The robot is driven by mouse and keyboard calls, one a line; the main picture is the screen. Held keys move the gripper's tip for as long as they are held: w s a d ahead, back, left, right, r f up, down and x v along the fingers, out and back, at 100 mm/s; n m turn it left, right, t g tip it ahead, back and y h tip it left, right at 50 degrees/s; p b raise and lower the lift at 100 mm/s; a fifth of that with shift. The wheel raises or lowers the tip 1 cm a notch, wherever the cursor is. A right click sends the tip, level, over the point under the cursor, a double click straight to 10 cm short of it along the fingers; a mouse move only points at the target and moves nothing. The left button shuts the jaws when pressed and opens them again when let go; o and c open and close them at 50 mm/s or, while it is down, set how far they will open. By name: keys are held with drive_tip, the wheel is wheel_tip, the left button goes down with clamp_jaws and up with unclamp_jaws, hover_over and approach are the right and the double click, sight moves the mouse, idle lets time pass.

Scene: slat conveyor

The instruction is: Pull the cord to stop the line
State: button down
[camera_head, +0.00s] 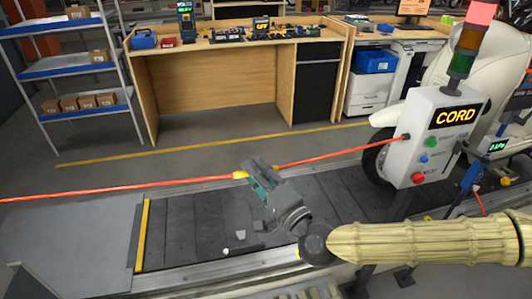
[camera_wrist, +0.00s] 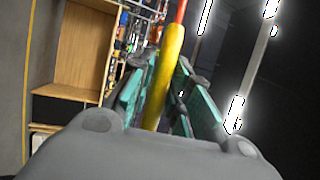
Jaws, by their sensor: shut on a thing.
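The orange-red cord (camera_head: 130,188) runs across above the slat conveyor to the grey control box (camera_head: 437,135), whose display reads CORD. A yellow sleeve on the cord (camera_head: 240,175) sits at my gripper (camera_head: 258,180). In the wrist view the yellow sleeve (camera_wrist: 165,75) lies between the green finger pads of my gripper (camera_wrist: 155,100), which is shut on it. The cord bends slightly at the gripper. The stack light (camera_head: 469,38) on the box shows its red top lit. The slat conveyor (camera_head: 180,225) lies below my gripper.
A grey plate (camera_head: 75,240) covers the conveyor's left end beside a yellow bar (camera_head: 142,235). Small pale bits (camera_head: 240,235) lie on the slats. A wooden workbench (camera_head: 235,85) and blue shelf rack (camera_head: 75,65) stand behind. The floor between is clear.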

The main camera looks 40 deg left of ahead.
drive_tip(key=shift+a, duration=0.1)
drive_tip(key=c, duration=1.3)
unclamp_jaws()
drive_tip(key=v, duration=1.2)
